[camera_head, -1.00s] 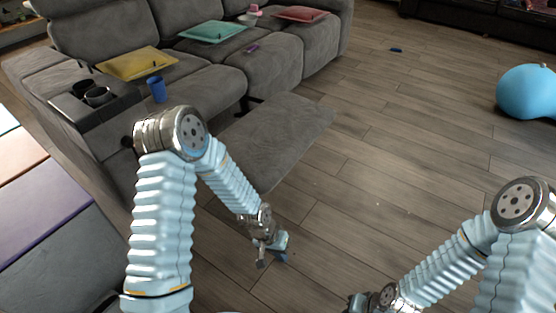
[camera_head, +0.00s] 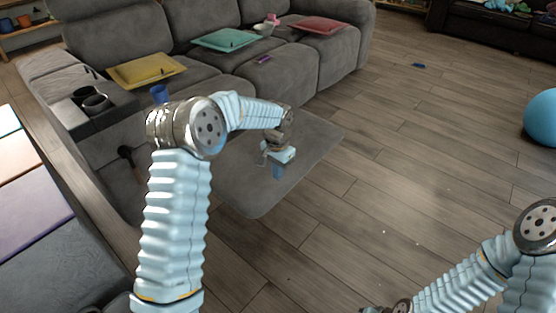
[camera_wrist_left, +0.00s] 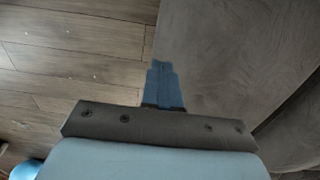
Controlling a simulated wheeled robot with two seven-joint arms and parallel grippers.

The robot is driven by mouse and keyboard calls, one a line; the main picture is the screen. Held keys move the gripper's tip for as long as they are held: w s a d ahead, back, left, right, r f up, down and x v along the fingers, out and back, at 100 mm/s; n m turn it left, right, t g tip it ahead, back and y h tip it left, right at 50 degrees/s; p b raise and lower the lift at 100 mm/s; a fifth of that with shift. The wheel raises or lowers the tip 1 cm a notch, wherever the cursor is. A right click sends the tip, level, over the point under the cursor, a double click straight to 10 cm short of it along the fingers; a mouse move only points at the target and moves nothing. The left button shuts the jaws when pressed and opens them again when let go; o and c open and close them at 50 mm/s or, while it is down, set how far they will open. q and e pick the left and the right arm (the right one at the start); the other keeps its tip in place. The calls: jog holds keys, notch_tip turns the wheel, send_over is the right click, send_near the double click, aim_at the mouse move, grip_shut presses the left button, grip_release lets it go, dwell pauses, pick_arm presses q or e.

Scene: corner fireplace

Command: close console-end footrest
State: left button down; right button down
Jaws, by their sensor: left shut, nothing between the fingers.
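The console-end footrest (camera_head: 315,140) is a grey upholstered panel, swung out from the grey sofa at the end with the cupholder console (camera_head: 95,105). My left gripper (camera_head: 277,172) shows over the footrest near its front part; I cannot tell whether it touches. In the left wrist view its blue fingers (camera_wrist_left: 163,82) are together with nothing between them. The footrest (camera_wrist_left: 230,60) fills the right of that view, its edge beside the fingertips. My arm hides part of the footrest. Only a sliver of my right gripper shows at the bottom edge of the head view.
A blue cup (camera_head: 159,94) is partly behind my left arm. Yellow (camera_head: 147,70), teal (camera_head: 226,39) and red (camera_head: 318,24) cushions lie on the sofa. A light blue round object (camera_head: 541,117) stands at the right. The wooden floor (camera_head: 400,180) in front is mostly clear.

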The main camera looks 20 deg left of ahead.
aim_at(277, 190)
pick_arm(q)
notch_tip(277, 190, down, 6)
jog(key=shift+r, duration=0.15)
dwell(0.4)
